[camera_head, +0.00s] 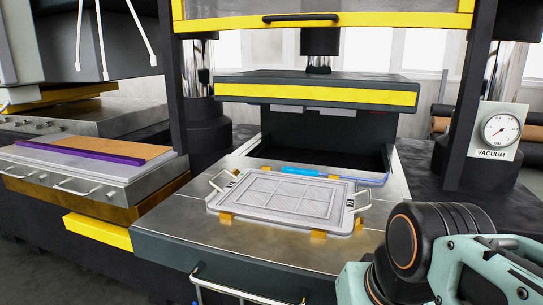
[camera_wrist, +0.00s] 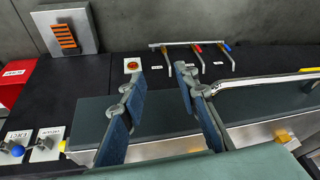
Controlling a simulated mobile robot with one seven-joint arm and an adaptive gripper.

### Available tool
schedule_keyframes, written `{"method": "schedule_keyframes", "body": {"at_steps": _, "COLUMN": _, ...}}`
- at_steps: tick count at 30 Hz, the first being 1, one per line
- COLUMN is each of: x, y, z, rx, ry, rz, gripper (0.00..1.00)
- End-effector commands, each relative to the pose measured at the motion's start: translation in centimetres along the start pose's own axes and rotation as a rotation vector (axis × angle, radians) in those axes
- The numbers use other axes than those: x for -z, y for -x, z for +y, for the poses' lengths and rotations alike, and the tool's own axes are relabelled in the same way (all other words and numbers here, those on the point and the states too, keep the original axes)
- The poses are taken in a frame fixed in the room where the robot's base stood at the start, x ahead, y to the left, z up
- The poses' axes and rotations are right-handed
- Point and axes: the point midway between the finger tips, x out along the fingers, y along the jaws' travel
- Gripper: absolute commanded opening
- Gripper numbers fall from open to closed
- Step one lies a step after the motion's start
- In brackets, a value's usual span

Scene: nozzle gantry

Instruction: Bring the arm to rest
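My gripper (camera_wrist: 159,72) shows in the wrist view with its two blue-padded fingers spread apart and nothing between them. Behind the fingers lie a dark ledge and a black panel. Parts of my arm fill the lower right of the head view, to the right of the press table (camera_head: 190,230). The gripper itself does not show in the head view.
A grey mould frame (camera_head: 285,197) with wire handles lies on the press table, below the yellow-edged platen (camera_head: 315,95). A vacuum gauge (camera_head: 499,130) stands right. The wrist view shows a red button (camera_wrist: 132,65), a rack of coloured-handled tools (camera_wrist: 195,48) and a metal rail (camera_wrist: 265,80).

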Motion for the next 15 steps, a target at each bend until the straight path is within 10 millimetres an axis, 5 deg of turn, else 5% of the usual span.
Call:
{"method": "schedule_keyframes", "body": {"at_steps": 3, "x": -0.5, "y": -1.3, "z": 1.9, "rx": -0.077, "ry": 0.052, "rz": 0.118, "gripper": 0.29}}
{"method": "schedule_keyframes", "body": {"at_steps": 15, "x": 3.7, "y": 8.8, "z": 0.8, "rx": -0.074, "ry": 0.057, "rz": 0.114, "gripper": 0.29}}
